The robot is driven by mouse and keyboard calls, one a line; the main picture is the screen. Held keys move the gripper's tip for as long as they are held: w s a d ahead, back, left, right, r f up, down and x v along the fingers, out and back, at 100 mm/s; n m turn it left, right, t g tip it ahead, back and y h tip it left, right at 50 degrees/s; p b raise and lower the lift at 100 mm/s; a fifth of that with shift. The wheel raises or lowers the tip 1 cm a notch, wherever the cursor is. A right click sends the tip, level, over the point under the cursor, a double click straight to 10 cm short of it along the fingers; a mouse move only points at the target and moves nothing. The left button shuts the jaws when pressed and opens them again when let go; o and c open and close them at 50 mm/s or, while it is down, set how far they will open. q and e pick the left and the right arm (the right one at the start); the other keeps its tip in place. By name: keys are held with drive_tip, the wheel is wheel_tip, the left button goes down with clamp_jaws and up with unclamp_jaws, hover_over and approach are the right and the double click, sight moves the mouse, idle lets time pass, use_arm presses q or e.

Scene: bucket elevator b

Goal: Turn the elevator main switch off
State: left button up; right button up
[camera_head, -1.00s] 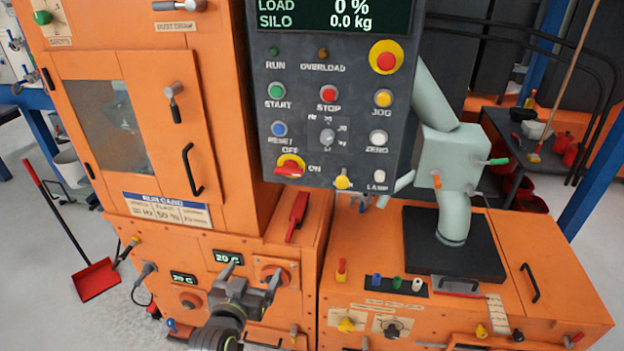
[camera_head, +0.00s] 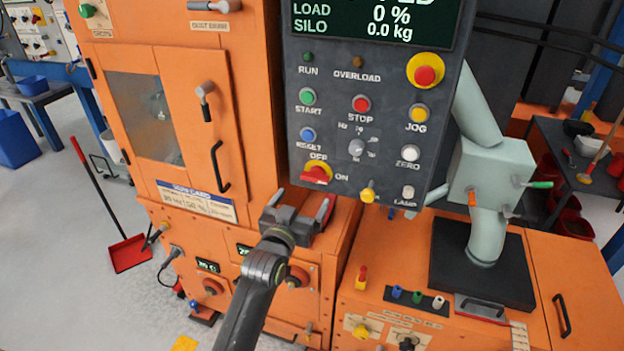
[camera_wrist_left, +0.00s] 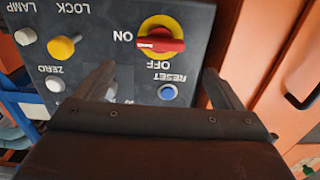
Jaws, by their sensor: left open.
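The main switch (camera_head: 316,174), a red handle on a yellow disc, sits at the lower left of the dark control panel. OFF is printed above it and ON to its right. In the left wrist view, which shows the panel upside down, the red handle (camera_wrist_left: 160,42) lies across the disc with one end toward ON. My left gripper (camera_head: 298,205) is open and empty just below the switch, apart from it. In the wrist view its two fingers (camera_wrist_left: 160,82) are spread, with the switch beyond and between them. My right gripper is not in view.
The control panel (camera_head: 370,120) carries close neighbours: a blue RESET button (camera_head: 307,135), a grey knob (camera_head: 356,147) and a yellow LOCK knob (camera_head: 368,195). An orange cabinet door with a black handle (camera_head: 219,166) stands left of the panel. A grey-green pipe unit (camera_head: 490,170) stands at right.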

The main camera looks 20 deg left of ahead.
sight(314, 180)
use_arm(q)
drive_tip(key=w, duration=0.6)
drive_tip(key=shift+w+d+p, duration=0.1)
drive_tip(key=shift+w+p, duration=0.05)
drive_tip(key=shift+p, duration=0.2)
drive_tip(key=shift+w, duration=0.8)
drive_tip(key=shift+c, duration=0.4)
drive_tip(key=c, duration=0.9)
